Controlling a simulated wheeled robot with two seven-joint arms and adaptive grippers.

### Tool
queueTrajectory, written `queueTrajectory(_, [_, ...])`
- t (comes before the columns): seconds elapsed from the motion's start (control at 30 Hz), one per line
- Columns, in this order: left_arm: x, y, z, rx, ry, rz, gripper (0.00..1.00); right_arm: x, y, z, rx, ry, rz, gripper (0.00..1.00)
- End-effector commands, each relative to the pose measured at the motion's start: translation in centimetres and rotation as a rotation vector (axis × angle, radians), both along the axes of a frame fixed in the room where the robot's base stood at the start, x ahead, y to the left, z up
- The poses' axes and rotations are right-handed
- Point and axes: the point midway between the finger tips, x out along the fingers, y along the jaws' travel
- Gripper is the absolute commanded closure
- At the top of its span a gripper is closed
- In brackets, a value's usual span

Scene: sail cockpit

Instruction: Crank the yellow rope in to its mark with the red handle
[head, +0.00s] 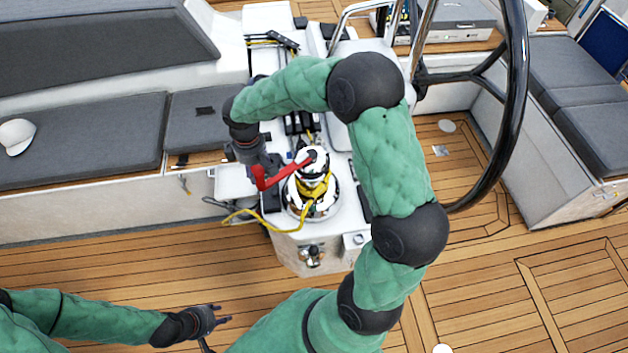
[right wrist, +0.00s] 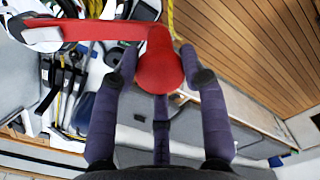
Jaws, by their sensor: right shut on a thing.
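The red handle (head: 279,174) sits in the top of the chrome winch (head: 322,205) and points to the left in the head view. The yellow rope (head: 313,187) is wrapped around the winch drum, and its tail hangs off to the lower left. My right gripper (head: 265,167) is at the outer end of the handle. In the right wrist view, the red grip (right wrist: 160,72) lies between the dark fingers of my right gripper (right wrist: 162,80), which is shut on it. My left gripper (head: 218,319) is low over the deck, away from the winch, with its fingers apart and empty. The rope's mark cannot be made out.
A large black steering wheel (head: 516,95) stands right of the winch. A grey-cushioned bench (head: 80,140) with a white cap (head: 17,135) is at the left. The wooden deck (head: 150,255) in front is clear.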

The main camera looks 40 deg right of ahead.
Motion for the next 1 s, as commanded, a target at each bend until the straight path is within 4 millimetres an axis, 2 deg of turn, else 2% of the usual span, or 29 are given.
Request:
queueTrajectory(0.3, [0.0,0.0,-0.4,0.0,0.0,0.0,0.6,3.3,-0.4,-0.1,0.0,0.001,-0.166,1.0])
queueTrajectory(0.77, [0.0,0.0,-0.4,0.0,0.0,0.0,0.6,4.0,-0.5,0.0,0.0,0.001,-0.206,1.0])
queueTrajectory(1.0, [0.0,0.0,-0.5,0.0,0.0,0.0,0.6,6.3,-1.2,-0.1,0.0,0.001,-0.32,1.0])
